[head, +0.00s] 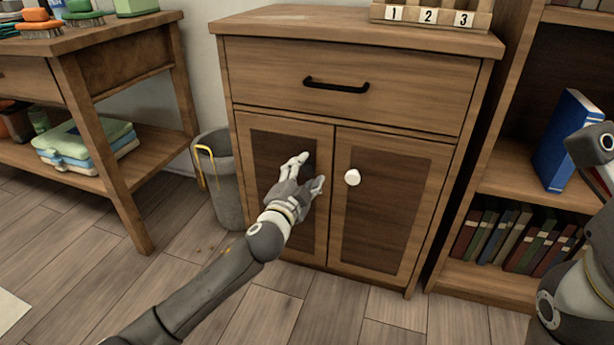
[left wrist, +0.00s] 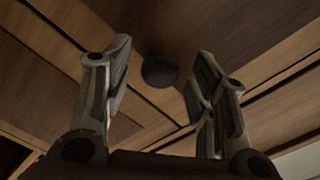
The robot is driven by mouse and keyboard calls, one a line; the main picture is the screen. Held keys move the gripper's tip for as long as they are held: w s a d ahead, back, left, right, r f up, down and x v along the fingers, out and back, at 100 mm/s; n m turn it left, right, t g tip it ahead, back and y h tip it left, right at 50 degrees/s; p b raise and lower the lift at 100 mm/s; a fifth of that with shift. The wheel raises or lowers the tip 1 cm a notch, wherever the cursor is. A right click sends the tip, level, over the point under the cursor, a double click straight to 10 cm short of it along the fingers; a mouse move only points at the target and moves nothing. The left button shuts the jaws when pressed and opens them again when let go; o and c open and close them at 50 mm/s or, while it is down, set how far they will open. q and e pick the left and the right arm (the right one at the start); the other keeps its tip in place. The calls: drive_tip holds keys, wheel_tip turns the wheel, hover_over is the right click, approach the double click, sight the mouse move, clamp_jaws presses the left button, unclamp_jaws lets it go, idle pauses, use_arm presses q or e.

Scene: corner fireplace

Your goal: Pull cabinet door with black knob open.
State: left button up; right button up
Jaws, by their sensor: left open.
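The wooden cabinet has two shut doors. The left door (head: 262,150) carries the black knob (left wrist: 160,71), a dark round knob that I see plainly in the left wrist view; in the head view I cannot make it out by my gripper. My left gripper (head: 309,171) is open in front of the left door, near its right edge. In the left wrist view the gripper's fingers (left wrist: 160,80) stand apart on either side of the knob, with gaps, and do not grip it.
The right door (head: 385,215) has a white knob (head: 352,177). A drawer with a black handle (head: 336,86) is above. A grey bin (head: 222,180) stands left of the cabinet and a bookshelf (head: 490,281) right. Part of my right arm shows at the right edge.

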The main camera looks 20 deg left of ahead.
use_arm(q)
drive_tip(key=shift+w, duration=0.8)
clamp_jaws()
